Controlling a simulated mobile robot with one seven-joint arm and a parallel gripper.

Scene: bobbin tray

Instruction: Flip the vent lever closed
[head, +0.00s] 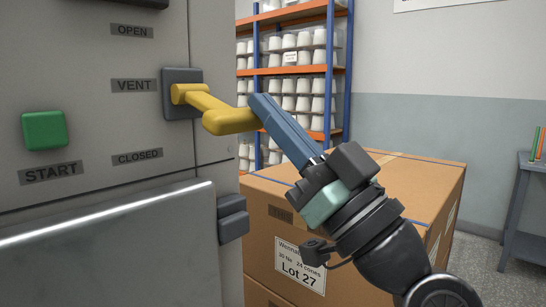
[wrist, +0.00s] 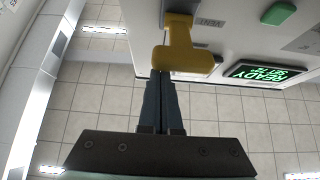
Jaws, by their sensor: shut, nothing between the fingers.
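The yellow vent lever (head: 212,108) sticks out from a dark mounting plate (head: 183,78) on the grey machine front, level with the VENT label (head: 134,85). The OPEN label (head: 132,31) is above it and the CLOSED label (head: 137,157) below. My gripper (head: 256,102) is shut and empty. Its blue fingertips are at the right end of the lever's handle, touching it or very close. In the wrist view the lever (wrist: 180,50) lies just beyond the tips of my shut fingers (wrist: 160,75). Whether there is contact cannot be told.
A green START button (head: 44,130) is left of the lever. A dark latch block (head: 232,218) and a steel panel (head: 110,245) are below. A large cardboard box (head: 390,185) stands under my arm. The wrist view shows a lit green display (wrist: 265,72).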

